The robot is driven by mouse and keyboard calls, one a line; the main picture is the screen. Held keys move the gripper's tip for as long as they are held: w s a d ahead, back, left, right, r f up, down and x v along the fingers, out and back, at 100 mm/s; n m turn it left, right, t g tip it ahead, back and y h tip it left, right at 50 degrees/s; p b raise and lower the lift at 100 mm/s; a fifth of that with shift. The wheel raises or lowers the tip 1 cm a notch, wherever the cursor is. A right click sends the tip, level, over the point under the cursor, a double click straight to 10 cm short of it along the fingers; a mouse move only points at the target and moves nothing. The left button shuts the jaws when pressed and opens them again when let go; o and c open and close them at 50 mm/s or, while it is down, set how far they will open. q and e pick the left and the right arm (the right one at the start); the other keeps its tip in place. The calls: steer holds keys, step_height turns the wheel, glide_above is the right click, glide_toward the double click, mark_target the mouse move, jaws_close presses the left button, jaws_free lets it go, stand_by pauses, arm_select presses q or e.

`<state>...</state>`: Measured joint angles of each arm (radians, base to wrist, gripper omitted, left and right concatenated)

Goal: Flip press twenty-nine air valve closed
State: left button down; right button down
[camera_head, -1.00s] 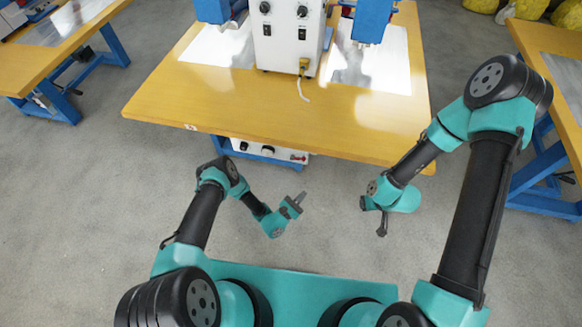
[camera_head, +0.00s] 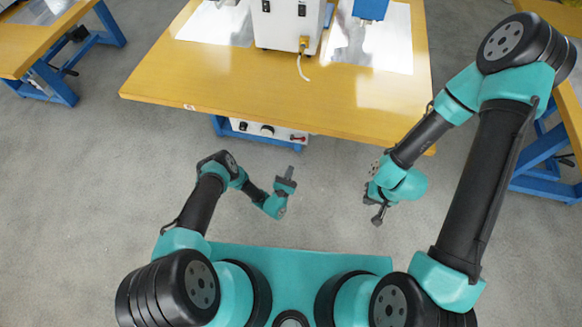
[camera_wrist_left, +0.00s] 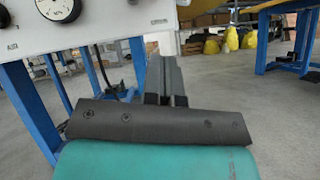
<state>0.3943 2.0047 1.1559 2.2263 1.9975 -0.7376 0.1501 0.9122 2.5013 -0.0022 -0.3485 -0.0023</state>
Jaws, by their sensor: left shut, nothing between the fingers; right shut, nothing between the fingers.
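A white control box (camera_head: 262,130) hangs under the front edge of the yellow table. It has a black knob (camera_head: 267,129) and a small red lever (camera_head: 298,138) at its right end, which looks like the air valve; its exact position is too small to tell. In the left wrist view the box's white panel (camera_wrist_left: 110,14) shows at the upper left with a gauge (camera_wrist_left: 62,8); the red lever is not in that view. My left gripper (camera_head: 289,173) is shut and empty, in front of and below the box. My right gripper (camera_head: 378,216) is shut and empty, off to the right.
The yellow table (camera_head: 240,95) carries a white machine (camera_head: 290,24) with a dangling cable. Blue table legs (camera_wrist_left: 30,110) stand close on the left in the wrist view. Another table (camera_head: 30,50) stands left. Open grey floor lies around my grippers.

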mark_target(298, 139)
arm_select(q)
steer(key=s+r+x, duration=0.1)
steer(key=r+x, duration=0.1)
steer(key=x, duration=0.9)
steer(key=shift+s+d+r, duration=0.15)
steer(key=shift+s+d, duration=0.05)
steer(key=shift+s, duration=0.05)
steer(key=shift+d, duration=0.1)
